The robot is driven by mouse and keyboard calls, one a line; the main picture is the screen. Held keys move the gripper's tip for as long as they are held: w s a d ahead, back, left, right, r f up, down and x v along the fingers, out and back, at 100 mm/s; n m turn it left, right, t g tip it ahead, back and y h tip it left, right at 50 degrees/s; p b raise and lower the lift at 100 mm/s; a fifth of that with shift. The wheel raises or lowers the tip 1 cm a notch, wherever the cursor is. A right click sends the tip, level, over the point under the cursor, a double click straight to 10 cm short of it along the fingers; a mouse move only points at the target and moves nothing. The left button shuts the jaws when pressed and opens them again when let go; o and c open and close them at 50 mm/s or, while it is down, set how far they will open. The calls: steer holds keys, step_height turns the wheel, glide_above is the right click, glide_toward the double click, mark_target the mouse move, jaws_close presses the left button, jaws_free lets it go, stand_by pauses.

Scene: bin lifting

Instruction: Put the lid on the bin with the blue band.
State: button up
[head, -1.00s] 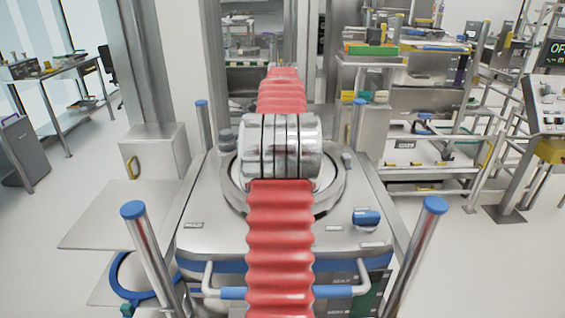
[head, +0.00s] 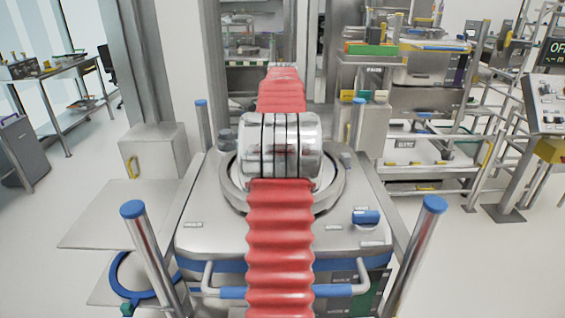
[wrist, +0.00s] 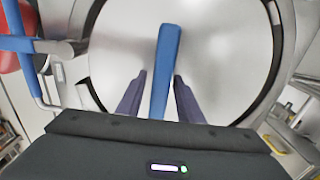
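A large round steel lid (wrist: 215,60) with a dark rim fills the middle of the wrist view. A straight blue handle (wrist: 165,60) stands across it. The two dark fingers of my gripper (wrist: 159,85) are on either side of this handle, with gaps showing beside it; the handle slants slightly toward the right fingertip. Whether the fingers touch it is hard to tell. My gripper does not show in the head view. In the head view, a blue ring (head: 120,283) shows low at the left, partly hidden. I cannot make out a bin with a blue band.
A grey cabinet (head: 155,152) stands at the left behind a flat pale panel (head: 100,222). A bench (head: 55,68) is at the far left. Shelving (head: 425,100) and a control console (head: 550,105) stand at the right. Open floor lies left and right of my body.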

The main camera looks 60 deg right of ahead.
steer(key=shift+o, duration=0.6)
steer(key=shift+f, duration=0.2)
step_height(320, 180, up, 14)
stand_by(0.4)
steer(key=shift+w+a, duration=0.1)
stand_by(0.6)
